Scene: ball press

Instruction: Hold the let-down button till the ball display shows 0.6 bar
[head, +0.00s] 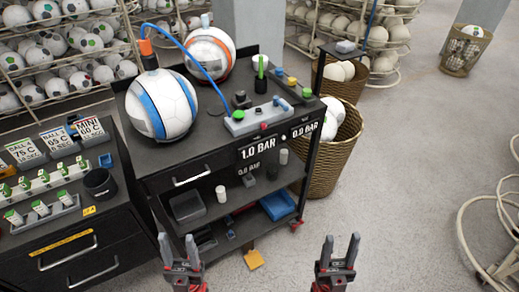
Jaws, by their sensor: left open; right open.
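The hose runs to a grey control box (258,119) that has a green button (238,114) and other small parts. I cannot tell which button is the let-down one. A display on the cart's front edge reads 1.0 BAR (262,147); another reads 0.0 BAR (303,130). My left gripper (177,240) and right gripper (340,240) are open and empty, in front of the cart, apart from the box.
A second ball with orange panels (216,50) is behind on the cart top. Coloured knobs (292,82) are at its right rear. A bench with small bottles (45,180) stands left. A wicker basket (338,160) is right of the cart. Floor in front right is clear.

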